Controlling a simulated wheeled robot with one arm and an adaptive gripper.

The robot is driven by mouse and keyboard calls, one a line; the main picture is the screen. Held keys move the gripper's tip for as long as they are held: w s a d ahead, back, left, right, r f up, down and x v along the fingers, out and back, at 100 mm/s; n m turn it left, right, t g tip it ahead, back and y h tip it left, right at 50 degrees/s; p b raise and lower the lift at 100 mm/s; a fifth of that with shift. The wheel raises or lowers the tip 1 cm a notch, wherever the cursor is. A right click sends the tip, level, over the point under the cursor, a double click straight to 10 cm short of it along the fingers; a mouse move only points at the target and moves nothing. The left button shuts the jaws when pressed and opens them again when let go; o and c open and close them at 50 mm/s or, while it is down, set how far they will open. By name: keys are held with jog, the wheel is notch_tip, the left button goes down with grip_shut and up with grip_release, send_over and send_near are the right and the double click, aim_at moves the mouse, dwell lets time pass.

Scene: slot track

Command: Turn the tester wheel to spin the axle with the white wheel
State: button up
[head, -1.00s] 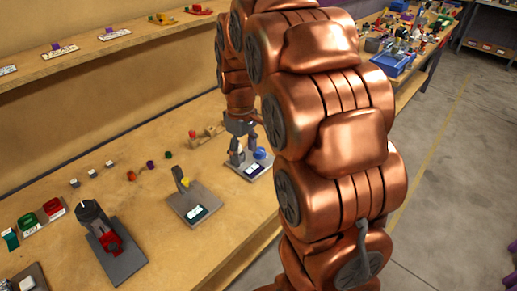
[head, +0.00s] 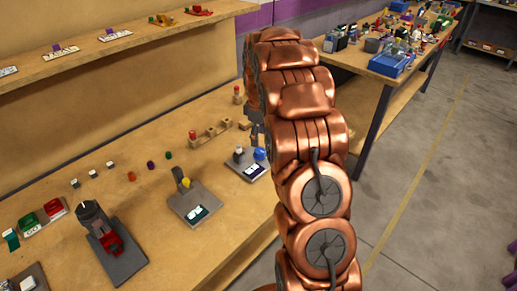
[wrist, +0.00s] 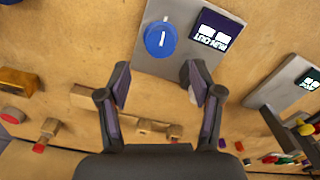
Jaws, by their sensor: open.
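A grey tester plate (head: 233,169) stands near the bench's front edge, partly behind my arm in the head view. It carries a blue wheel (head: 259,154) and a small dark display. In the wrist view the blue wheel (wrist: 160,38) has a white mark and sits beside a display reading "RUN OUT" (wrist: 213,36). A small white part, perhaps the white wheel (head: 239,150), stands left of the blue wheel; any axle is too small to make out. My gripper (wrist: 158,72) is open and empty. The blue wheel lies just beyond its fingertips, not between them.
A second plate with a yellow knob (head: 185,183) and a grey fixture with a red part (head: 113,243) stand to the left. Wooden blocks with a red-topped peg (head: 193,137) lie behind. Small coloured pieces are scattered on the bench.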

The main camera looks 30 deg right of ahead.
aim_at(259, 150)
notch_tip(259, 150, down, 6)
jog(key=shift+f+p, duration=0.25)
jog(key=shift+p, duration=0.55)
jog(key=c, duration=1.1)
